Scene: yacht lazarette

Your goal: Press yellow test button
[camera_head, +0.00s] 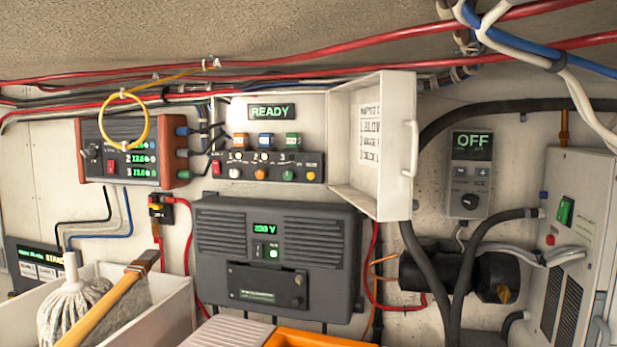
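A dark control strip (275,183) on the back wall carries a row of round buttons: white, orange, green and, at the right end, a small yellow button (312,176). Orange, blue and green blocks sit along its top, with numbers beneath them. The small print by the buttons is too small to read. A display (271,112) above the strip reads "READY" in green. Neither my left nor my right gripper is in view.
A white hinged cover (375,140) stands open just right of the strip. A dark inverter box (278,250) reading "230 V" is below. A white bin (172,318) with a mop and wooden handle stands lower left. A wall unit (471,175) reads "OFF". Red cables cross above.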

